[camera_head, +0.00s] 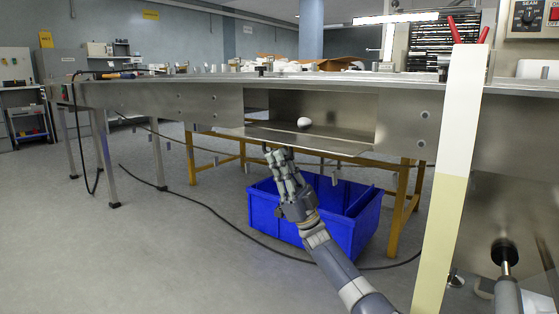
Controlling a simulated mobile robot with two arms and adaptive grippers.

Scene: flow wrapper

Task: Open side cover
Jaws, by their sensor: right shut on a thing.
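The side cover (335,142) is a metal panel in the long side of the steel machine. It is tilted down and outward, with a dark recess showing above it. A white round knob (304,122) sits on its upper face. My right gripper (277,152) reaches up from below and is shut at the cover's front lower edge, left of the knob. The exact contact of the fingers is too small to see clearly. My left gripper is not in view.
A blue bin (355,235) stands on the floor under the machine, behind my right arm. A yellow frame (402,215) stands around it. A white and cream post (455,150) rises at the right. A black cable (200,215) lies on the floor. The left floor is open.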

